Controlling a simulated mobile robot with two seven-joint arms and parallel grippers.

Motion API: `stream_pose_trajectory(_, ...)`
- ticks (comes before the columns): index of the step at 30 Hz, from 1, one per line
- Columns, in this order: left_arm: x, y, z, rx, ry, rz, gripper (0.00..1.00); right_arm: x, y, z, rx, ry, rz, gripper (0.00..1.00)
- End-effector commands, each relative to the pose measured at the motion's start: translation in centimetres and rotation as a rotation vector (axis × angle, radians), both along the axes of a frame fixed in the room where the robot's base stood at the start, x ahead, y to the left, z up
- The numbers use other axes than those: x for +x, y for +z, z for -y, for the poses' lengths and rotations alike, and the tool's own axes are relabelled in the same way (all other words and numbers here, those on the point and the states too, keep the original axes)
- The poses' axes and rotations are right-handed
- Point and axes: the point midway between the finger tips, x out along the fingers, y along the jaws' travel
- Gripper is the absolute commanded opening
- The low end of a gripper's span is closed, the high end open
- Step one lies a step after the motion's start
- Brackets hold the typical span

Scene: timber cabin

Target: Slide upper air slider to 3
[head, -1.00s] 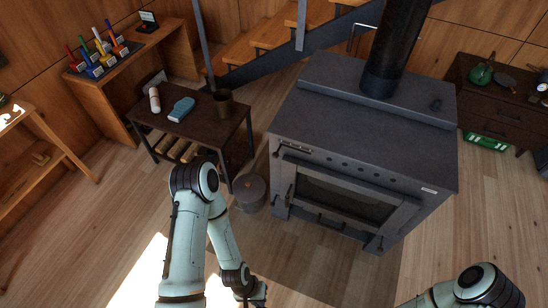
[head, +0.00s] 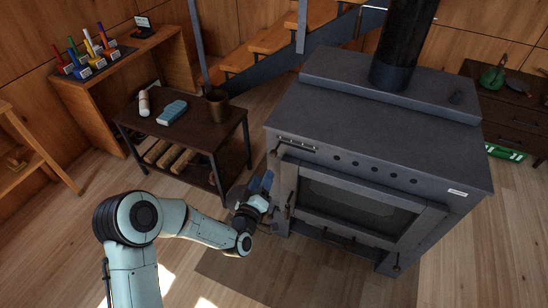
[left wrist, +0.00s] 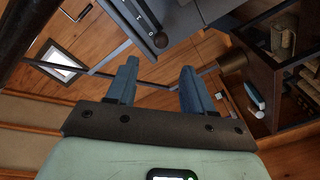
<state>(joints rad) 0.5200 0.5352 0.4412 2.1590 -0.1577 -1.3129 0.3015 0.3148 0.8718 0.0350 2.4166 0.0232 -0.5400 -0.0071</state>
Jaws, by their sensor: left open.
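The dark grey stove (head: 375,125) stands right of centre in the head view. Its upper air slider (head: 297,144) is a narrow slotted strip at the upper left of the stove front. In the left wrist view, a dark strip with pale marks ends near a round dark knob (left wrist: 160,40), just beyond the gap between my fingers. My left gripper (head: 264,183) is open and empty, below and left of the strip, near the stove's left front corner. It also shows in the left wrist view (left wrist: 158,68). My right gripper is out of view.
A dark side table (head: 190,135) with a blue packet (head: 172,112), a white bottle (head: 144,103) and a brown pot (head: 217,105) stands left of the stove. The stove door handle (head: 289,205) is close to my gripper. Floor before the stove is clear.

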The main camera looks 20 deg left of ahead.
Motion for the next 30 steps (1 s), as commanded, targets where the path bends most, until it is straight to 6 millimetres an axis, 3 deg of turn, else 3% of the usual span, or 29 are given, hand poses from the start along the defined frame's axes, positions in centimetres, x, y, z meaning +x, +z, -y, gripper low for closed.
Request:
stream_pose_trajectory(15, 9.9, -0.2, -1.1, 0.0, 0.0, -0.004, 0.52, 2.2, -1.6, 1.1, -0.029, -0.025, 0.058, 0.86)
stream_pose_trajectory(21, 11.7, -0.2, -1.2, -0.001, -0.001, -0.006, 0.52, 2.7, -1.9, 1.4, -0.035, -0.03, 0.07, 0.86)
stream_pose_trajectory(30, 12.0, -0.1, -1.3, 0.0, -0.001, -0.007, 0.52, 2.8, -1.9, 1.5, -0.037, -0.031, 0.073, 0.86)
